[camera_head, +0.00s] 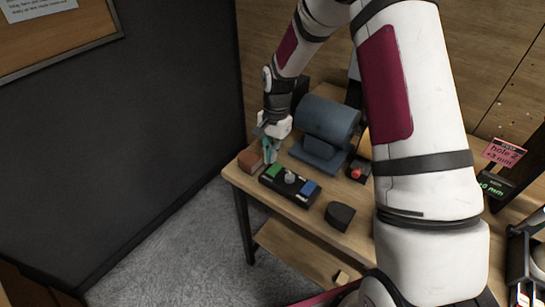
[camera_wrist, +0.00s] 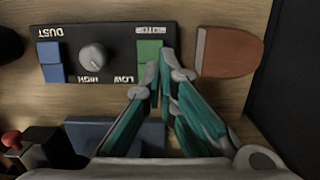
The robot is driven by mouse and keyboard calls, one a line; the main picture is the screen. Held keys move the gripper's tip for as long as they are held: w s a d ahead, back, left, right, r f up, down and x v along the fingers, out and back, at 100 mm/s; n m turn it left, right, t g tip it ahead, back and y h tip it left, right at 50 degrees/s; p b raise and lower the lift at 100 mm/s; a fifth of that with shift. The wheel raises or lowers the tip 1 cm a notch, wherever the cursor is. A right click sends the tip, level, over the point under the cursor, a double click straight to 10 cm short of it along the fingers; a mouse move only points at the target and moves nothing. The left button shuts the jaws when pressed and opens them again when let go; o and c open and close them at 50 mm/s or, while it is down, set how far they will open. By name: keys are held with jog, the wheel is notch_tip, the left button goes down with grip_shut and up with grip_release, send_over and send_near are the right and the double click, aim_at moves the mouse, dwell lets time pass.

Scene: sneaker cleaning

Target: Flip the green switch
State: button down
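The black control panel (camera_head: 292,192) lies near the front edge of the wooden table, with a green switch (camera_head: 274,170) on its left end. In the wrist view the panel (camera_wrist: 115,75) appears upside down, and the green switch (camera_wrist: 150,48) sits at its right end beside a "MOTOR" label. My gripper (camera_head: 268,156) points down at that end of the panel. In the wrist view its teal fingers (camera_wrist: 160,66) are closed together, with nothing visible between them. The tips overlap the lower part of the green switch; I cannot tell whether they touch it.
The panel also carries a grey knob (camera_wrist: 93,57) and a blue switch (camera_wrist: 51,62). A brown block (camera_wrist: 228,52) lies close beside the green end. A blue-grey machine (camera_head: 326,125) stands behind, a red button (camera_head: 356,173) to its right, and a dark block (camera_head: 340,215) in front.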

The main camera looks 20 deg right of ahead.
aim_at(273, 165)
notch_tip(273, 165, up, 11)
jog(key=b, duration=0.1)
jog(key=shift+w+d, duration=0.2)
jog(key=shift+d, duration=0.05)
